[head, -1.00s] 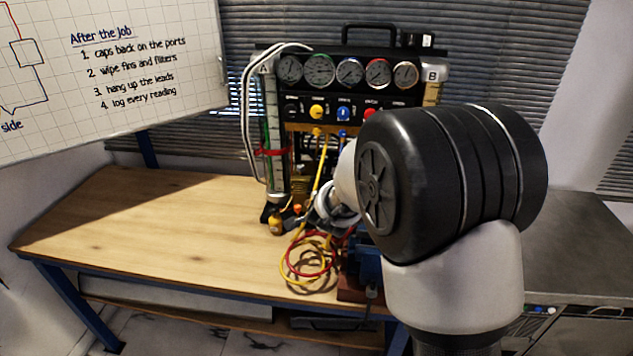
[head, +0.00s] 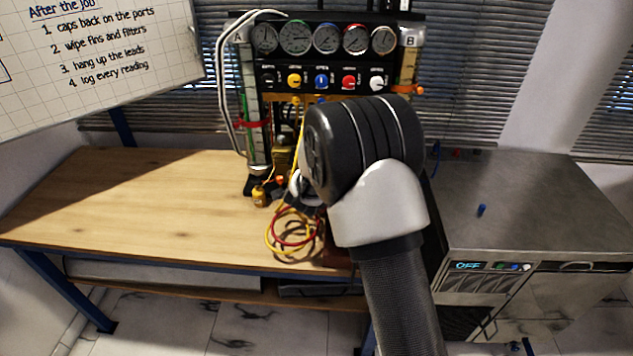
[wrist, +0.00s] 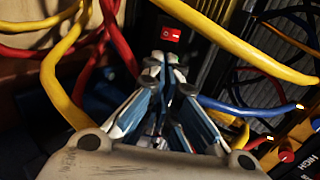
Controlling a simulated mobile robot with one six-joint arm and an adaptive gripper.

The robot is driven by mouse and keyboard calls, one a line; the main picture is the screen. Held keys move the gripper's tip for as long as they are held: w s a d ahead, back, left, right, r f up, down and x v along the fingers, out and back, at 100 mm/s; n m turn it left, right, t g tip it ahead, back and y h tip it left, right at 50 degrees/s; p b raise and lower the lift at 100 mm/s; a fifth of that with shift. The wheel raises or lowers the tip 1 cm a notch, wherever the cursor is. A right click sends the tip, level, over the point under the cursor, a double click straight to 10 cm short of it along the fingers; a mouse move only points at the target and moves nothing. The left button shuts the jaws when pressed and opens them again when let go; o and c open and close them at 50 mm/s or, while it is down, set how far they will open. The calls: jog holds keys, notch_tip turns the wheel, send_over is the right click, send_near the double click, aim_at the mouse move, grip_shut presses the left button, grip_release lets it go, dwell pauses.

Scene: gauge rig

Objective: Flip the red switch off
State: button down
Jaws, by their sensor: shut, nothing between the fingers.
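The red switch (wrist: 171,36) shows in the wrist view as a small red rocker on a dark casing, near the top middle. Which way it is tipped cannot be told. My gripper (wrist: 162,62) is shut and empty, its fingertips just below the switch in the picture. Whether they touch it is unclear. In the head view my arm hides the switch and most of the gripper.
Yellow hoses (wrist: 238,41), red and blue hoses cross close around my gripper. The gauge rig (head: 330,65) stands behind my arm. The wooden bench (head: 120,200) is clear at left. A grey-topped unit (head: 540,205) with an "OFF" display stands at right.

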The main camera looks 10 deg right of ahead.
jog(key=b+x, duration=0.1)
jog(key=x, duration=1)
jog(key=shift+w+f, duration=0.2)
jog(key=shift+w, duration=0.1)
jog(key=shift+w+d+f+b, duration=0.15)
jog(key=shift+w+f+b, duration=0.1)
jog(key=shift+f+b, duration=0.25)
jog(key=shift+r, duration=0.2)
jog(key=shift+w+r+p, duration=0.1)
jog(key=shift+r+p, duration=0.6)
jog(key=shift+p, duration=0.05)
